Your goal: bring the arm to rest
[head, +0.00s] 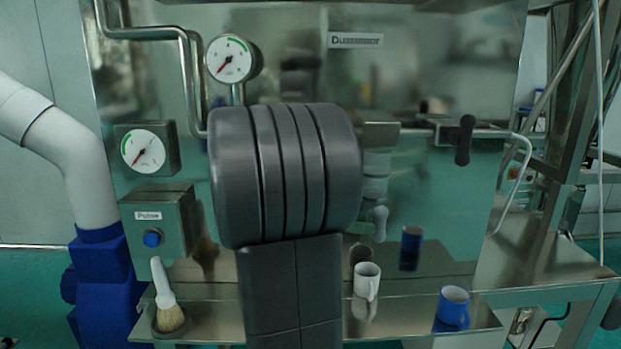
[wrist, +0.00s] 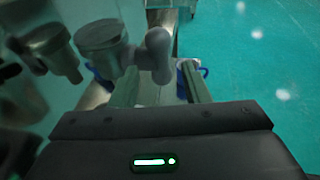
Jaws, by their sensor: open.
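My gripper (wrist: 158,82) shows in the wrist view, its two greenish fingers apart and no object held. A grey valve handle (wrist: 158,55) stands near the fingertips. I cannot tell whether it lies between them or beyond them. In the head view, a dark valve handle (head: 465,140) hangs on the pipe at the right of the steel panel. A large dark ribbed body, which looks like part of my arm, fills the middle of the head view and hides the panel behind it. The gripper's fingers are not seen there.
A steel shelf (head: 410,325) runs below the panel. It carries a brush (head: 165,305), a white mug (head: 367,281) and a blue mug (head: 454,306). Two gauges (head: 229,60) (head: 146,150) and a box with a blue button (head: 152,238) are at the left. Open floor (wrist: 260,60) lies right in the wrist view.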

